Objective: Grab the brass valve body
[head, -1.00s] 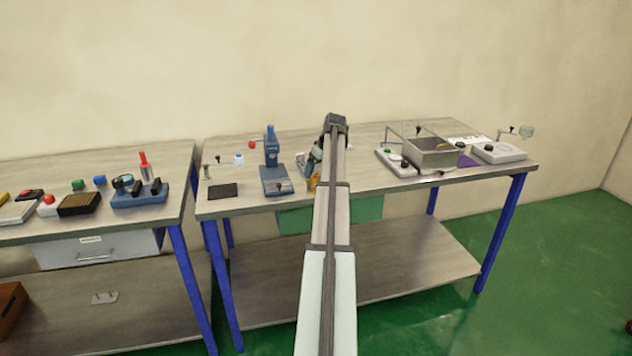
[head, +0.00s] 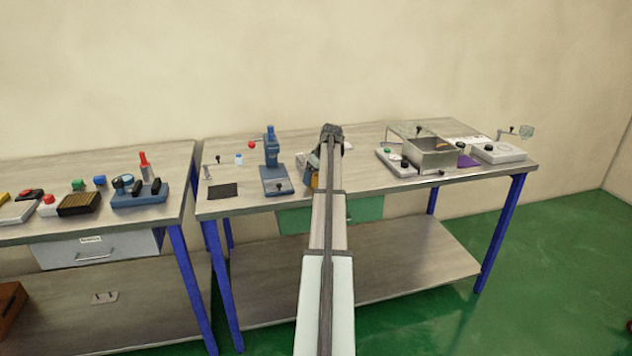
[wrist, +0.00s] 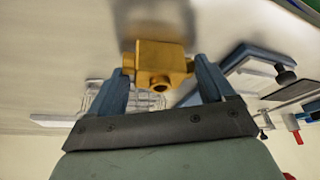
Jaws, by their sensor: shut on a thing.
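The brass valve body (wrist: 160,60) is a golden block with a round port and side stubs. In the wrist view it sits between the two blue fingers of my gripper (wrist: 160,77), which are shut on it. Whether it touches the bench top below cannot be told. In the head view my arm covers most of the gripper, and only a small brass-coloured patch (head: 314,180) shows at the arm's left edge.
A blue press (head: 273,165) stands left of my arm, with a dark mat (head: 223,190) further left. A metal bin (head: 431,153) and a white device (head: 499,153) stand to the right. Bare bench top (head: 370,178) lies just right of my arm.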

